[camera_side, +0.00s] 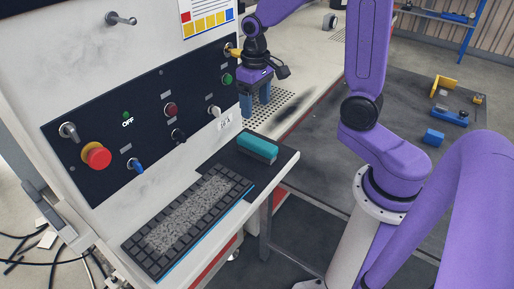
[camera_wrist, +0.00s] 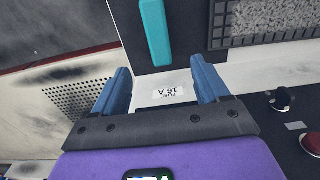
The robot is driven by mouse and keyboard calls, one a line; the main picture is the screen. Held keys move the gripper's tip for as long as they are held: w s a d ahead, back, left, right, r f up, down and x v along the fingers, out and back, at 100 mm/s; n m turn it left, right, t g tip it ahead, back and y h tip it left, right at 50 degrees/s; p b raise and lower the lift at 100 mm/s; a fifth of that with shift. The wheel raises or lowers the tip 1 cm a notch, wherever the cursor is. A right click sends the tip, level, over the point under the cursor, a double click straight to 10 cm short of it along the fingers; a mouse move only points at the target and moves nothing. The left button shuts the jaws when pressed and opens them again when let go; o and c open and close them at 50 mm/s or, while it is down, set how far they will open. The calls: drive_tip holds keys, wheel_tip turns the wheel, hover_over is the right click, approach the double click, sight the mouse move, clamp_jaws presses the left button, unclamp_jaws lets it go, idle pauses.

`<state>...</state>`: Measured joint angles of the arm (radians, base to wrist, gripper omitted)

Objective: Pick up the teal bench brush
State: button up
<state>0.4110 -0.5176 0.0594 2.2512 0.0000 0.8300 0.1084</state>
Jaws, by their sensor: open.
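The teal bench brush (camera_side: 257,147) lies on the dark end of the shelf, beside the black grid tray. In the wrist view the teal brush (camera_wrist: 156,32) shows at the top, beyond my fingertips and partly cut off by the frame edge. My gripper (camera_side: 255,104) hangs fingers down above the shelf, behind and higher than the brush in the side view. In the wrist view my gripper (camera_wrist: 160,82) has its two blue fingers wide apart with nothing between them. The fingers do not touch the brush.
The black grid tray (camera_side: 238,183) holds grey speckled material, left of the brush. A black control panel (camera_side: 150,118) with knobs and a red emergency button (camera_side: 97,155) stands behind it. A perforated plate (camera_side: 268,108) lies near my gripper. A blue block (camera_side: 433,137) sits on the far table.

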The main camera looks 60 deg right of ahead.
sight(257, 141)
wheel_tip(257, 141, down, 11)
drive_tip(key=shift+s+r, duration=0.1)
drive_tip(key=shift+d+f, duration=0.2)
drive_tip(key=shift+f, duration=2.4)
drive_tip(key=c, duration=1.1)
